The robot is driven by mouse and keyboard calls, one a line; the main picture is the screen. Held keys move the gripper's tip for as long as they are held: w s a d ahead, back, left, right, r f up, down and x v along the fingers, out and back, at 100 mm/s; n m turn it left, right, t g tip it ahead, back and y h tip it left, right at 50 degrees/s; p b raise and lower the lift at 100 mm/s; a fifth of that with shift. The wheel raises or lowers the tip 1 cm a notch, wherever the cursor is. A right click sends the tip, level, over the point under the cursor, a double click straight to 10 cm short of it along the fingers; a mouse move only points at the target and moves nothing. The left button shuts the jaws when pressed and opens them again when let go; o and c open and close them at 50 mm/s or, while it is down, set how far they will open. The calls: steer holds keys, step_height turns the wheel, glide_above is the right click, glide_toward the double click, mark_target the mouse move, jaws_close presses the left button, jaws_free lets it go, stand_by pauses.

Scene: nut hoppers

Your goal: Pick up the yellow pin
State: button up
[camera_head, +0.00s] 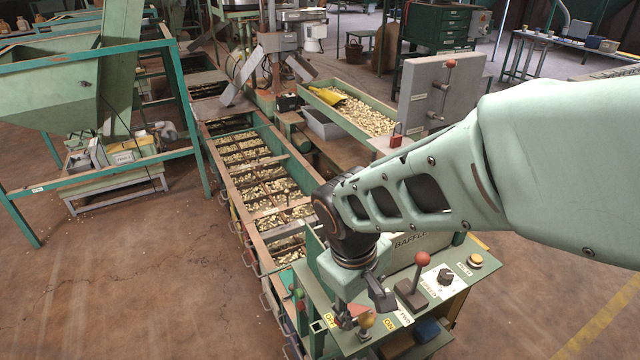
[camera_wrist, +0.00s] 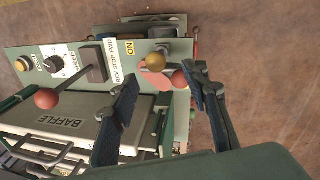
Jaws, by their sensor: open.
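The yellow pin, as far as I can tell, is the one with a dull yellow round head (camera_head: 367,320) near the front edge of the green control panel (camera_head: 375,341). Its head also shows in the wrist view (camera_wrist: 157,60), beside the "ON" label. My gripper (camera_head: 362,306) is above this corner of the panel. In the wrist view my gripper (camera_wrist: 166,82) is open, with one finger on each side, and the yellow head appears beyond the gap. Nothing is held. The pin's lower part is hard to make out.
A red ball knob (camera_wrist: 180,79) and a pink-red piece (camera_wrist: 155,79) sit close to the yellow head. A red-topped lever (camera_head: 422,258), a black dial (camera_head: 445,276) and a yellowish button (camera_head: 475,260) stand on the panel. Nut hoppers (camera_head: 232,188) run behind it.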

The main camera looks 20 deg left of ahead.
mark_target(365, 316)
steer(key=f, duration=0.2)
steer(key=w+f, duration=0.1)
steer(key=f, duration=0.1)
steer(key=d+f, duration=0.1)
steer(key=f, duration=0.1)
steer(key=shift+w+f, duration=0.2)
steer(key=shift+f, duration=0.1)
steer(key=shift+c, duration=0.5)
jaws_close()
